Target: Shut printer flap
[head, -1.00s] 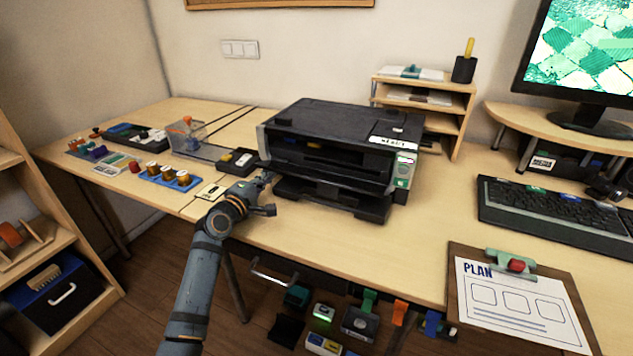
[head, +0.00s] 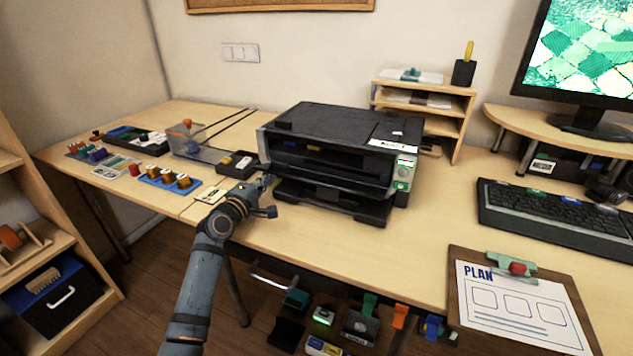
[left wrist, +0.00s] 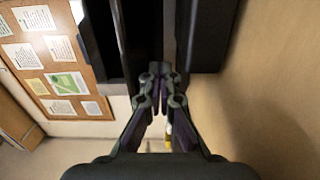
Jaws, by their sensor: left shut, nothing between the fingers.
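The black printer (head: 345,125) stands on the desk in the middle of the head view. Its front is open, and small blue and yellow parts show in the dark gap. The flap (head: 325,177) seems to be the dark panel hanging below this gap, above the lower tray (head: 330,205); its exact angle is hard to tell. My left gripper (head: 267,180) is shut and empty at the printer's left front corner, close to the flap's left end. I cannot tell whether it touches. In the left wrist view its fingertips (left wrist: 160,72) meet in front of dark printer parts. My right gripper is out of view.
A small black box (head: 237,164) and a clear bin (head: 190,140) stand left of the printer. A wooden paper rack (head: 455,125) stands close behind its right side. A clipboard (head: 520,300) and keyboard (head: 560,210) lie right. The desk just before the printer is clear.

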